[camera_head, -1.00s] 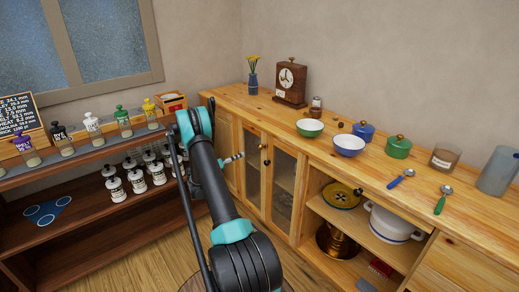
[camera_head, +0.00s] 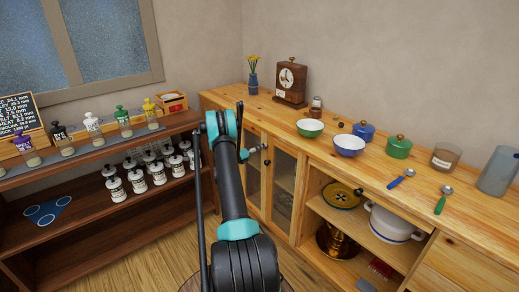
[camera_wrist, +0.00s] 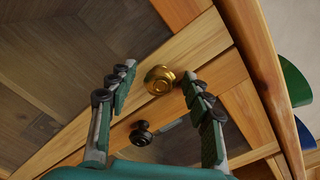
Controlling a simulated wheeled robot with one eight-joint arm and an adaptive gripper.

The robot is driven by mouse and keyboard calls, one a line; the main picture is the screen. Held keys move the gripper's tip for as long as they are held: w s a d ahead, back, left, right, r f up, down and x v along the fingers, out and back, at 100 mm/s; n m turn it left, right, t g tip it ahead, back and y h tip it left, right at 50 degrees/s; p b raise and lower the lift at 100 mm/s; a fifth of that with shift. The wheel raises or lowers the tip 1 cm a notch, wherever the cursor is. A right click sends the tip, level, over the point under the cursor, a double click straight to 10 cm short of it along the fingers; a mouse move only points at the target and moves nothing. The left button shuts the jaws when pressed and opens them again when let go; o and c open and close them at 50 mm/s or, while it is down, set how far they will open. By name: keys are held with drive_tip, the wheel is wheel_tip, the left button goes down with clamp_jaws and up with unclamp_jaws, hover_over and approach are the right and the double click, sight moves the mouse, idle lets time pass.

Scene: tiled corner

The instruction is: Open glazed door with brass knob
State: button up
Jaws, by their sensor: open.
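The brass knob (camera_wrist: 159,80) is round and shiny, on the wooden frame of the left glazed door (camera_head: 253,174). A black knob (camera_wrist: 141,134) sits beside it, on the right glazed door (camera_head: 284,184). Both doors look shut. My gripper (camera_wrist: 155,76) is open, its two fingers on either side of the brass knob in the wrist view. Whether the knob is fully between the pads in depth, I cannot tell. In the head view my gripper (camera_head: 254,151) is small, in front of the doors and partly hidden by my arm.
An open shelf with a white pot (camera_head: 392,224) is to the right. A dark rack (camera_head: 110,238) with jars stands left. Some floor is free between.

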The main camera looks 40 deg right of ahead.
clamp_jaws()
idle(0.4)
